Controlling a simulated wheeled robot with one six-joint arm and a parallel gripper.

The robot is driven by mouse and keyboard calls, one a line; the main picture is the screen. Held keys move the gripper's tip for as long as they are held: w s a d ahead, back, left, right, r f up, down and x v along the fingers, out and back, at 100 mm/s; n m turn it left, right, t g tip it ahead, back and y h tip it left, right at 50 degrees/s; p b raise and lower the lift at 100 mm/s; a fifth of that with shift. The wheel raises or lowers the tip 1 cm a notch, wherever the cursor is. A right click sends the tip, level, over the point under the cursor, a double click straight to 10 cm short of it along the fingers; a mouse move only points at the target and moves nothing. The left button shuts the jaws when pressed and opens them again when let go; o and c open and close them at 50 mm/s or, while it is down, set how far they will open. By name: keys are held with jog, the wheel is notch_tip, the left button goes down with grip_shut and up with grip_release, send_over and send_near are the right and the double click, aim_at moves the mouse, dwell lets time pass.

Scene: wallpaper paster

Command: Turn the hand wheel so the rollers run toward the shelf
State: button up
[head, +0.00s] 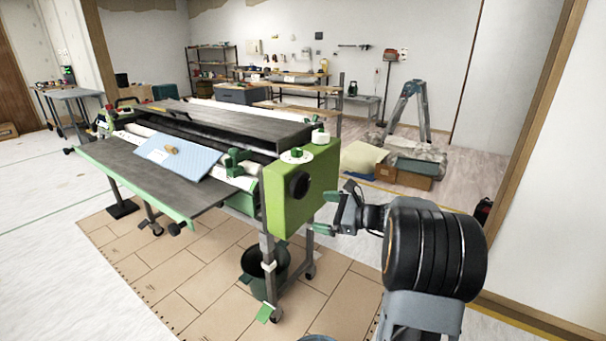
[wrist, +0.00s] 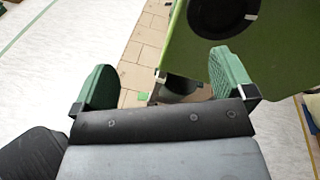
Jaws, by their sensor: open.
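The wallpaper paster has a green end housing (head: 312,190) with a round black hand wheel (head: 298,184) on its face. The wheel also shows at the top of the wrist view (wrist: 223,14). Dark rollers (head: 200,137) run lengthwise under the machine's top, mostly hidden. A grey shelf (head: 120,170) extends from the machine's near left side, with a light blue sheet (head: 180,155) on it. My gripper (head: 328,212) is open and empty, to the right of the housing and apart from the wheel. Its green fingers show in the wrist view (wrist: 163,72).
A dark bucket (head: 264,268) stands under the housing beside a machine leg. Tan boards (head: 200,270) cover the floor there. A stepladder (head: 408,110) and a cardboard box (head: 402,178) stand behind. A wood-trimmed wall (head: 540,110) bounds the right.

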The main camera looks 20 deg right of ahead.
aim_at(303, 184)
jog(key=w+d+r+m+t, duration=0.2)
jog(key=d+m+t, duration=0.1)
jog(key=d, duration=0.2)
jog(key=shift+h, duration=0.4)
jog(key=x, duration=0.6)
jog(key=b+x, duration=0.1)
jog(key=x, duration=0.5)
jog(key=shift+w+r, duration=0.2)
jog(key=shift+w, duration=0.25)
jog(key=shift+c, duration=0.2)
jog(key=shift+b, duration=0.3)
jog(key=c, duration=0.4)
